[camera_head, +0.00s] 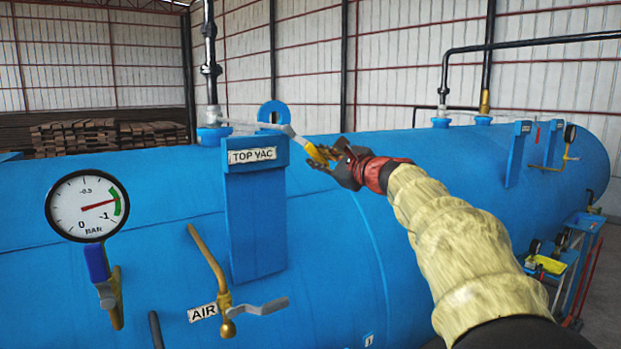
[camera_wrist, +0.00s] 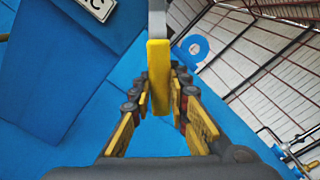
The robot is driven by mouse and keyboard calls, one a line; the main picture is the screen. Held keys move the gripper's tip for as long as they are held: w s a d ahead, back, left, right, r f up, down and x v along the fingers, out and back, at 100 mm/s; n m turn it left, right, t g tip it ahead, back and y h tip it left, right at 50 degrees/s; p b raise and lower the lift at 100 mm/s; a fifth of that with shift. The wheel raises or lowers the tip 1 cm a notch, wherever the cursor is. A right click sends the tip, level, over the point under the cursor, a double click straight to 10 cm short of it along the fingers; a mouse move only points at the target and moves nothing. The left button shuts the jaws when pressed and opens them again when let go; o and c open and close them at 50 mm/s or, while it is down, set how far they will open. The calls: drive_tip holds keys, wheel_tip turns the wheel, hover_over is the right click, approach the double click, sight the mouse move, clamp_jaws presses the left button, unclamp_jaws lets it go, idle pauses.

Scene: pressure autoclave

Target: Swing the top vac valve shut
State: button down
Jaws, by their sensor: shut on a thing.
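The top vac valve's lever is a grey bar with a yellow end (camera_head: 316,153), above the blue post with the TOP VAC sign (camera_head: 252,156). The lever points right and slightly down from the top of the tank. My gripper (camera_head: 328,157) is at the lever's yellow end and shut on it. In the wrist view, the yellow end (camera_wrist: 159,75) stands between the two fingers of my gripper (camera_wrist: 160,98). The fingers partly hide the lever's tip in the head view.
The blue tank (camera_head: 330,270) fills the space below my arm. A pressure gauge (camera_head: 87,206) and the AIR valve (camera_head: 226,300) are at the left front. A blue lifting eye (camera_head: 273,110) stands behind the lever. Black pipes rise above the tank.

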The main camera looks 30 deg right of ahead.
drive_tip(key=d+r+n+b, duration=0.1)
drive_tip(key=d+r+n, duration=0.1)
drive_tip(key=n, duration=0.1)
drive_tip(key=r+n+b, duration=0.1)
drive_tip(key=r+n, duration=0.1)
drive_tip(key=shift+d+r+b, duration=0.1)
drive_tip(key=shift+d+b, duration=0.25)
drive_tip(key=shift+d, duration=0.05)
drive_tip(key=shift+w+d+r+n+b, duration=0.15)
drive_tip(key=shift+r+n+b, duration=0.25)
drive_tip(key=shift+r+n, duration=1.5)
drive_tip(key=c, duration=1.8)
unclamp_jaws()
drive_tip(key=shift+o, duration=0.6)
drive_tip(key=shift+f, duration=0.1)
drive_tip(key=s, duration=1.2)
drive_tip(key=shift+d, duration=0.25)
